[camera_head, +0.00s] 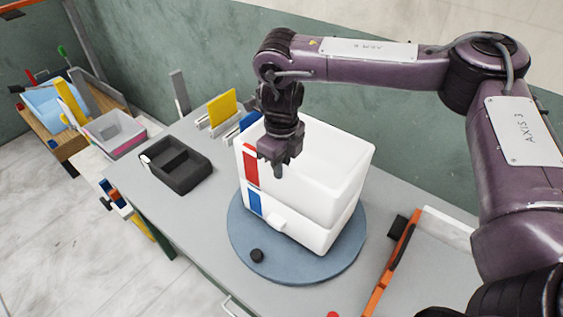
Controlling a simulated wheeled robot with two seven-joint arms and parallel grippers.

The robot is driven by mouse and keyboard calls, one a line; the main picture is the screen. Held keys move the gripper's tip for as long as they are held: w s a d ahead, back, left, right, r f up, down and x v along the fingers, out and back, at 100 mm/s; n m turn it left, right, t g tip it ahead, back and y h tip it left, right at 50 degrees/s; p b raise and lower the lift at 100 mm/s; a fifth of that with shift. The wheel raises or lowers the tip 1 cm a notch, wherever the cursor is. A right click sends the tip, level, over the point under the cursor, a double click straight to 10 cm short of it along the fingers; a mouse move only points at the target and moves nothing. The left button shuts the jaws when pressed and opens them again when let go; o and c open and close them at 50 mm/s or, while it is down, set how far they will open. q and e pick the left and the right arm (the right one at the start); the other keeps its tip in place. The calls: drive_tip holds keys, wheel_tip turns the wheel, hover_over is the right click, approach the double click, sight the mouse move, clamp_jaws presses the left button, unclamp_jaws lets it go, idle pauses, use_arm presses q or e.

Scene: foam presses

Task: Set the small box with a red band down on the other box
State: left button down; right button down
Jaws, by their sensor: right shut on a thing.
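The small white box with a red band (310,178) is in the middle of the head view, upright and directly above the other white box, which has a blue band (308,227). Only a thin seam shows between them; I cannot tell whether they fully touch. The lower box stands on a round blue disc (245,238). My right gripper (279,164) points down at the upper box's near left side and is shut on it; the fingertips are partly hidden. My left gripper is not in view.
A dark divided tray (176,164) lies left on the grey table (200,235). Behind the boxes stand yellow and blue upright pieces (222,106). An orange-edged panel (391,268) lies right. Bins (115,133) stand far left.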

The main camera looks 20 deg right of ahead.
drive_tip(key=c, duration=1.3)
unclamp_jaws()
drive_tip(key=shift+c, duration=0.2)
drive_tip(key=shift+r, duration=0.1)
drive_tip(key=shift+r+b, duration=0.3)
drive_tip(key=shift+r, duration=3.45)
